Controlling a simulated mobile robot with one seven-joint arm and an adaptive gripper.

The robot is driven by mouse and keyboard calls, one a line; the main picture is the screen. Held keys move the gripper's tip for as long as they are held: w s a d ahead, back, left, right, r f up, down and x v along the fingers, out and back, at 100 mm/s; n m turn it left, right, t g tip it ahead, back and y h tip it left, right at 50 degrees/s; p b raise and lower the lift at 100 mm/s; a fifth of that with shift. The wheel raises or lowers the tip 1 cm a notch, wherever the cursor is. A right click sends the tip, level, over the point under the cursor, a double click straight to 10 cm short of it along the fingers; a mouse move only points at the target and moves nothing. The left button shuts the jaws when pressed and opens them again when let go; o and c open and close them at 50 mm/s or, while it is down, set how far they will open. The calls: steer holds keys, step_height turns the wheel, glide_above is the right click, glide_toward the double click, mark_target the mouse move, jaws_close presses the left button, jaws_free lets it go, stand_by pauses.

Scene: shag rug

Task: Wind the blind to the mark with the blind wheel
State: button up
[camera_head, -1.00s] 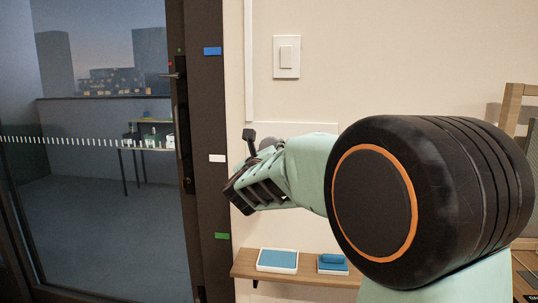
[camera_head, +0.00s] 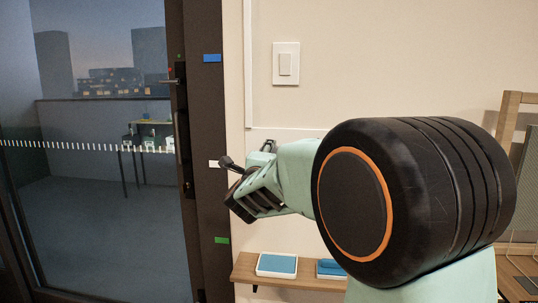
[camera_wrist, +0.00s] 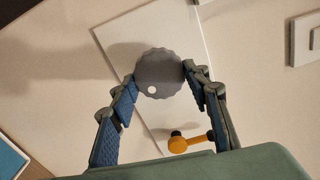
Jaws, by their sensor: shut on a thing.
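The blind wheel (camera_wrist: 159,74) is a grey disc with a scalloped edge and a white dot at its lower left, in the wrist view. It stands on a pale panel on the wall. My gripper (camera_wrist: 160,82) is shut on it, with a finger on each side of the rim. In the head view, my wrist and arm hide most or all of the wheel. Blue (camera_head: 212,58), white (camera_head: 214,163) and green (camera_head: 221,240) marks sit on the dark door frame. I cannot clearly make out the blind itself.
An orange lever (camera_wrist: 190,142) sits just below the wheel, close to the right finger. A light switch (camera_head: 286,64) is on the wall above my arm. A wooden shelf (camera_head: 243,272) below holds blue-topped items. The glass door (camera_head: 95,215) is at left.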

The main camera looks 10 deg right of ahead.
steer(key=m+p, duration=0.8)
steer(key=p, duration=0.1)
steer(key=m+p, duration=0.8)
steer(key=p, duration=0.1)
steer(key=m+p, duration=0.9)
steer(key=shift+w+a, duration=0.1)
steer(key=shift+a, duration=0.15)
stand_by(1.6)
stand_by(0.4)
steer(key=o, duration=1.2)
steer(key=shift+c, duration=0.2)
